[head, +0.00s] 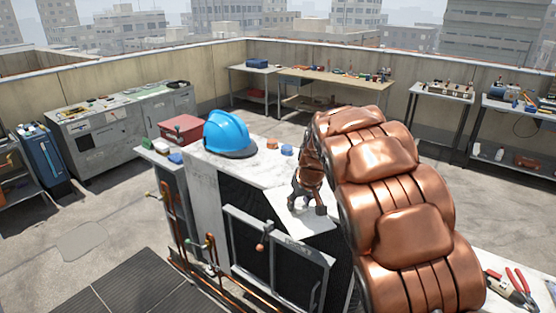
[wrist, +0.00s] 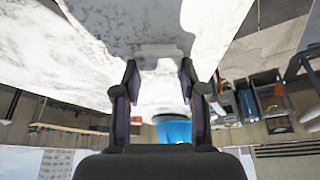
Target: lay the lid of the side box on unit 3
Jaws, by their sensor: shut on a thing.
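My gripper (head: 307,206) is low over the near right part of the white-topped condenser unit (head: 262,172). It is shut on a pale flat plate, which looks like the lid (head: 308,225), near the unit's front edge. In the wrist view my gripper (wrist: 158,72) has its fingers either side of a small pale piece at the edge of the grey lid (wrist: 125,24). I cannot tell whether the lid touches the top. A narrow box (head: 172,172) stands against the unit's left end and may be the side box. No unit number is readable.
A blue hard hat (head: 228,134), a red box (head: 181,130) and several small coloured pieces stand on or near the top's far side. Copper pipes (head: 190,240) run down the left front. Pliers (head: 515,288) lie at lower right. Workbenches line the parapet.

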